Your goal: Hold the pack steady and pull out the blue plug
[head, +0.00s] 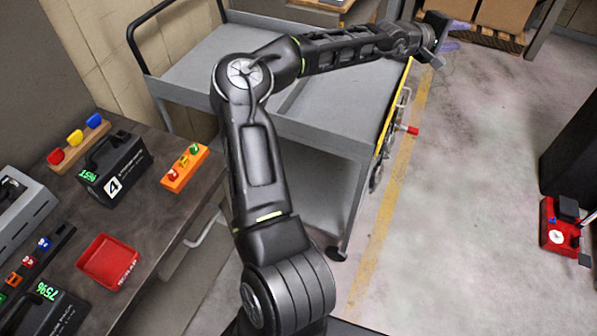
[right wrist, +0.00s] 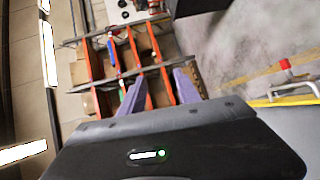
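A black pack (head: 113,171) with a handle, a white 4 label and a green display stands on the bench in the head view. A second black pack (head: 46,312) with a green 75% display is cut off at the bottom left. Blue pieces show on a black strip (head: 44,243) and on a wooden block (head: 95,120); I cannot tell which is the plug. My right gripper (head: 443,37) is far from the bench, out past the grey cart. Its purple fingers (right wrist: 160,88) are apart with nothing between them. My left gripper is not in view.
An orange block (head: 184,169) with small plugs and a red tray (head: 108,262) lie on the bench (head: 160,225). A grey cart (head: 325,130) stands beside it, under my right arm. A red device (head: 563,232) sits on the floor at right. The floor between is clear.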

